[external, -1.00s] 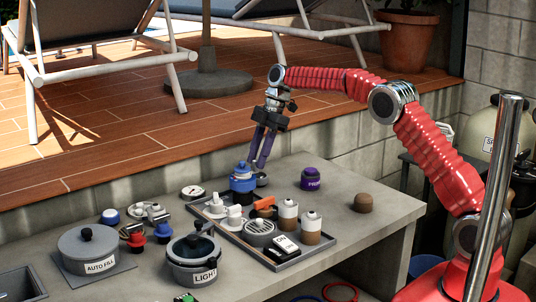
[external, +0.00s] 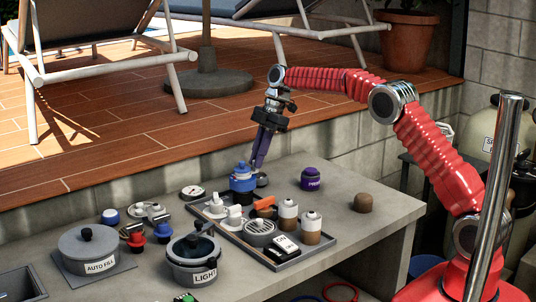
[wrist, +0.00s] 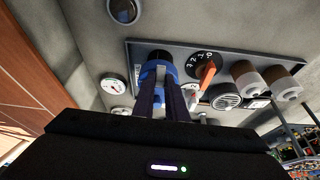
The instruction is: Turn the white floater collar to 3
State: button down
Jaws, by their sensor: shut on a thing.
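My gripper (external: 261,170) points steeply down behind the tray, its two long dark fingers close together. Several white pieces (external: 235,214) stand on the tray. An orange pointer knob (wrist: 207,73) sits on a black numbered dial (wrist: 199,59).
The grey tray (external: 225,233) also holds white-and-brown cylinders (external: 288,215) and a round grille (external: 260,232). A purple cap (external: 312,179) and a brown knob (external: 363,202) stand to its right. Pots (external: 193,258) stand front left. The counter's right end is clear.

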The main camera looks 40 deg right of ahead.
jog(key=shift+s+m, duration=0.2)
jog(key=shift+m, duration=0.1)
jog(key=s+m, duration=0.1)
jog(key=m+t, duration=0.1)
jog(key=m, duration=0.1)
jog(key=shift+s+a+m+t, duration=0.3)
jog(key=shift+s, duration=0.1)
jog(key=m, duration=0.1)
jog(key=s+a+m+t+h, duration=0.1)
jog(key=m, duration=0.1)
jog(key=s+m, duration=0.1)
jog(key=m, duration=0.1)
jog(key=shift+a+h, duration=0.35)
jog(key=shift+h, duration=0.05)
jog(key=a+m, duration=0.1)
jog(key=m, duration=0.1)
jog(key=s+a+m+t+h, duration=0.1)
jog(key=m, duration=0.1)
jog(key=shift+m+h, duration=0.3)
jog(key=shift+m, duration=0.1)
jog(key=shift+a+m+h, duration=0.45)
jog(key=shift+a+m, duration=0.1)
jog(key=shift+m, duration=0.6)
jog(key=shift+a+m+h, duration=0.45)
jog(key=shift+a+m, duration=0.1)
jog(key=shift+m, duration=0.6)
jog(key=c, duration=1.8)
grip_release()
jog(key=shift+o, duration=0.2)
